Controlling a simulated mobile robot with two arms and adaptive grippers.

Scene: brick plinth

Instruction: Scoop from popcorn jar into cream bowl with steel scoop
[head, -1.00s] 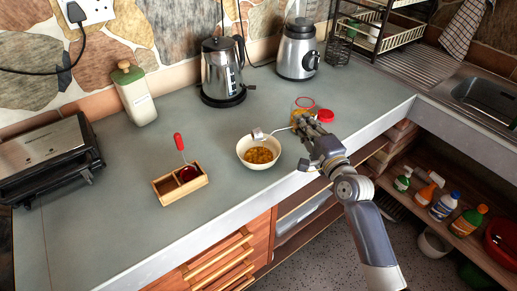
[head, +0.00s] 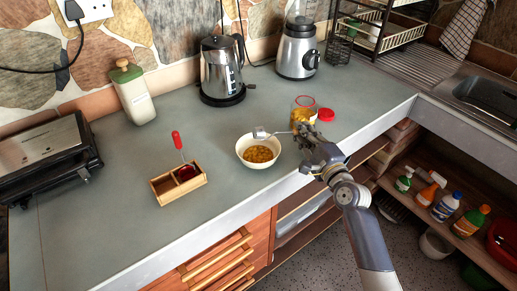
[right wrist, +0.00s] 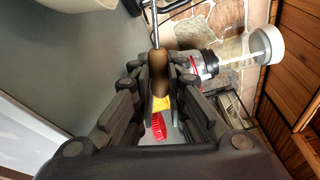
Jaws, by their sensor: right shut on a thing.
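The cream bowl (head: 243,160) stands near the counter's front edge, with yellow-brown popcorn kernels (head: 259,154) in it. My right gripper (head: 306,137) is shut on the handle of the steel scoop (head: 261,132), just right of the bowl. The scoop's head is over the bowl's far rim; I cannot tell if it touches. In the right wrist view the wooden handle (right wrist: 158,70) sits between my fingers. The popcorn jar (head: 303,108), glass with yellow contents, stands open behind the gripper, its lower part partly hidden. My left gripper is not in view.
A red lid (head: 326,115) lies right of the jar. A wooden caddy (head: 180,187) with a red-handled tool stands left of the bowl. A kettle (head: 222,72) and a blender (head: 297,50) stand at the back. The counter between caddy and kettle is clear.

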